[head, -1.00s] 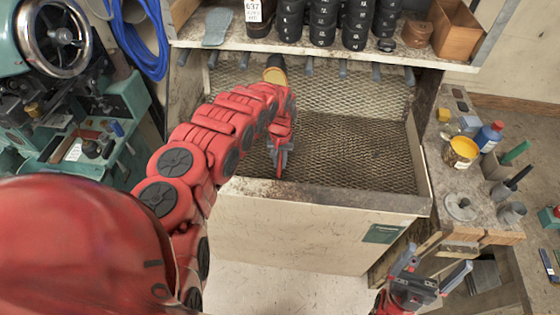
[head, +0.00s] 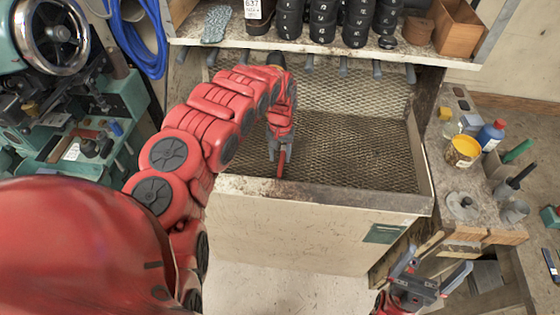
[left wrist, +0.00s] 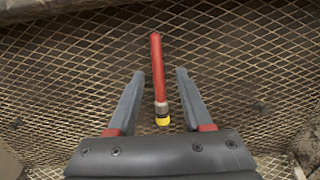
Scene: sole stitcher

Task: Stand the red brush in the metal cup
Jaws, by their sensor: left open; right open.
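The red brush (left wrist: 157,70) lies on the metal mesh in the left wrist view, its yellow-tipped end toward my gripper. My left gripper (left wrist: 160,88) is open, with a finger on each side of the brush and a gap on both sides. In the head view, my left gripper (head: 280,158) is over the mesh tray, with the red handle (head: 282,165) showing at its fingers. A grey cup (head: 514,212), which may be the metal cup, stands on the right bench. My right gripper (head: 432,270) is open and empty at the lower right.
The mesh tray has a raised front wall (head: 320,194). A shelf with black rolls (head: 322,22) hangs above its back. The right bench holds a yellow-topped jar (head: 463,150), a blue bottle (head: 491,135), a grey disc (head: 463,205) and upright brushes. A green machine (head: 120,100) stands at left.

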